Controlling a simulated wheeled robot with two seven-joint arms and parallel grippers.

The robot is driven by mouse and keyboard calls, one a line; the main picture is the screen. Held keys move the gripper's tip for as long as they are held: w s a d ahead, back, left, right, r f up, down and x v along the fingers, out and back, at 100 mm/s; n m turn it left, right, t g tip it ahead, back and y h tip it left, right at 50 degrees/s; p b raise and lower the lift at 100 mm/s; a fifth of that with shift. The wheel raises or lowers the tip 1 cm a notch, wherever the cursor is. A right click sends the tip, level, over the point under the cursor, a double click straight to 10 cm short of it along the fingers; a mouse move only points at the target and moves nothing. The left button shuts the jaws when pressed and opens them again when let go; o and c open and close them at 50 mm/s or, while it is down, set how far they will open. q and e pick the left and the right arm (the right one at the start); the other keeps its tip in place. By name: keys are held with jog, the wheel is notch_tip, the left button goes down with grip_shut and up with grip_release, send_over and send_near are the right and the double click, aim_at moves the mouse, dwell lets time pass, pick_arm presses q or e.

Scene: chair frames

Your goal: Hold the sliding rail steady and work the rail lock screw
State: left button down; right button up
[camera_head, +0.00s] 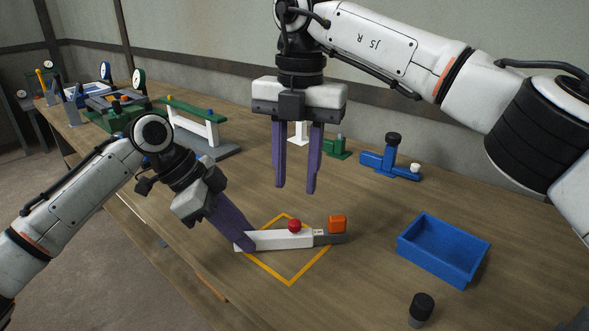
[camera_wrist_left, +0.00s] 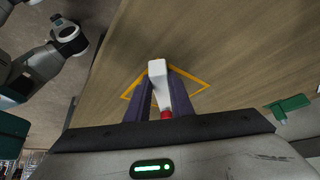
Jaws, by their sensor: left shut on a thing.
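The sliding rail (camera_head: 275,240), a white bar with a grey right end, lies on the table within a yellow outlined square. A round red knob (camera_head: 295,226) sits on top of the white bar, and an orange block (camera_head: 337,224) sits on the grey end. I cannot tell for certain which part is the lock screw. My left gripper (camera_head: 247,245) is shut on the white bar near its left end; the left wrist view shows the bar (camera_wrist_left: 157,70) between its purple fingers. My right gripper (camera_head: 297,189) is open and empty, pointing down above the table, apart from the rail.
A blue open tray (camera_head: 443,250) stands right of the rail, with a black-capped knob (camera_head: 421,309) in front of it. A blue fixture (camera_head: 390,160) and a green fixture (camera_head: 338,147) stand behind. A green-topped stand (camera_head: 193,112) and gauges are further left. Bare table surrounds the yellow square.

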aim_at(295, 223)
pick_arm(q)
jog(key=shift+s+a+f, duration=0.1)
jog(key=shift+f, duration=0.3)
pick_arm(e)
jog(key=shift+w+a+f, duration=0.1)
jog(key=shift+w+f, duration=0.15)
jog(key=shift+w, duration=0.1)
notch_tip(295, 223, down, 9)
jog(key=shift+r, duration=0.15)
jog(key=shift+c, duration=0.4)
jog(key=shift+r, duration=0.1)
grip_shut()
jog(key=m, duration=0.4)
jog(key=shift+m, duration=0.3)
jog(key=m, duration=0.4)
jog(key=shift+m, duration=0.4)
jog(key=m, duration=1)
jog(key=shift+o, duration=0.3)
grip_release()
